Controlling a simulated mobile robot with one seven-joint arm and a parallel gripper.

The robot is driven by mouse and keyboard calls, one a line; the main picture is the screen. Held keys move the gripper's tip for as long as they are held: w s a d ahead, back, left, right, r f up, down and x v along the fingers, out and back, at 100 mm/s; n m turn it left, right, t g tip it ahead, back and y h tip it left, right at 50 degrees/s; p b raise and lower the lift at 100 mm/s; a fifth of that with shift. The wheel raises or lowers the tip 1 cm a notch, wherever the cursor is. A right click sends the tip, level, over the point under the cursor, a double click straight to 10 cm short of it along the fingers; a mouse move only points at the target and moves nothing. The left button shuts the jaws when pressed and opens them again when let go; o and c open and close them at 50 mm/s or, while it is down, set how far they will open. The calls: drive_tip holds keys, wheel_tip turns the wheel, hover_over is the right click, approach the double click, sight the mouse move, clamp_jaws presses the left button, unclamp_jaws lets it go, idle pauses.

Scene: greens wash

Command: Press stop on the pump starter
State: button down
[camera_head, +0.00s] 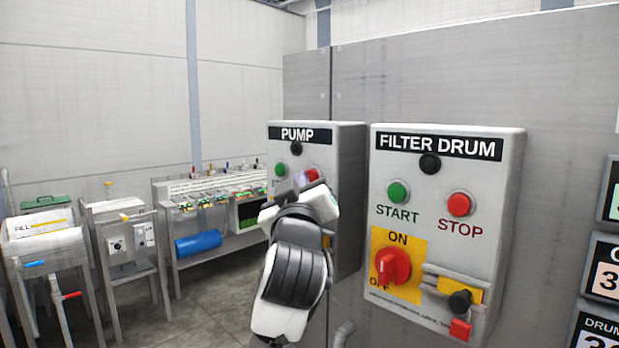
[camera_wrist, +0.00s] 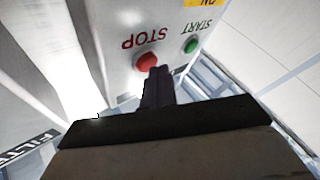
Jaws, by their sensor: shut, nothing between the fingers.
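The pump starter (camera_head: 345,150) is a grey box labelled PUMP, fixed to the metal panel. Its red stop button shows beside my fingertips in the head view (camera_head: 313,174) and, upside down, just past my fingertips in the wrist view (camera_wrist: 147,61). The green start button (camera_head: 281,169) is to its left; it also shows in the wrist view (camera_wrist: 190,45). My gripper (camera_head: 301,181) is shut and empty, its fingertips (camera_wrist: 156,76) right at the stop button. I cannot tell whether they touch it. My arm hides the lower part of the box.
The filter drum box (camera_head: 507,190) stands close on the right, with its own red stop button (camera_head: 459,204), green start button (camera_head: 398,193) and red rotary switch (camera_head: 392,265). A wash bench (camera_head: 222,186) and steel tanks (camera_head: 48,250) stand at the left, with open floor before them.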

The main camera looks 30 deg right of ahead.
drive_tip(key=shift+s+a, duration=0.2)
drive_tip(key=shift+a, duration=0.3)
drive_tip(key=shift+s+a, duration=0.3)
drive_tip(key=shift+a, duration=0.5)
drive_tip(key=shift+s+a, duration=0.25)
drive_tip(key=shift+a, duration=0.5)
drive_tip(key=shift+s+a, duration=0.3)
drive_tip(key=shift+a, duration=0.5)
